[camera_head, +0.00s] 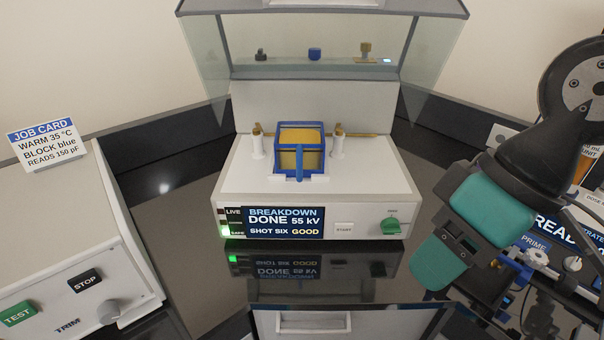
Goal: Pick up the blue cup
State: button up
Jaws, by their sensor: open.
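The blue cup (300,150) is a square, blue-framed vessel with amber-yellow contents. It stands upright on the white top of the breakdown tester (270,208), between two white posts with brass electrodes. A blue upright handle or strip shows on its front.
A raised clear hood (425,55) stands over the tester, whose display reads DONE 55 kV, SHOT SIX GOOD. A white TEST/STOP unit (60,235) is at left with a job card (43,142). More equipment crowds the right. The dark glossy counter before the tester is clear.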

aim_at(299, 146)
jog(key=k, duration=1.3)
jog(key=u, duration=0.65)
jog(key=i, duration=1.7)
jog(key=z, duration=0.6)
